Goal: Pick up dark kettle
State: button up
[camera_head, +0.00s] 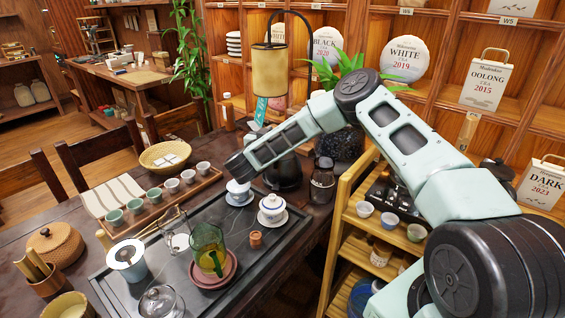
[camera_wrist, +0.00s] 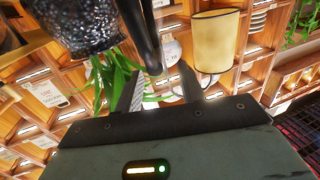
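A dark, rounded vessel that looks like the dark kettle (camera_head: 284,176) stands at the back of the table in the head view. My forearm crosses in front of its upper part, so its handle and spout cannot be made out. My forearm ends left of it; the fingers cannot be made out there. In the wrist view, my gripper (camera_wrist: 161,84) has its two fingers apart with nothing held between them. The kettle is not recognisable in the wrist view.
A lamp with a tan shade (camera_head: 269,72) hangs behind my forearm. A dark jar (camera_head: 321,182) stands right of the kettle. A lidded white cup (camera_head: 272,207) and a green glass pitcher (camera_head: 208,250) are in front. A speckled plant pot (camera_wrist: 75,22) shows in the wrist view.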

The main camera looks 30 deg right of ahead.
jog(key=p+x, duration=0.1)
jog(key=x, duration=0.3)
jog(key=shift+s+d+p, duration=0.15)
jog(key=shift+d+p, duration=0.15)
jog(key=shift+w+d+f, duration=0.1)
jog(key=shift+w+d, duration=0.25)
grip_shut()
dwell(0.8)
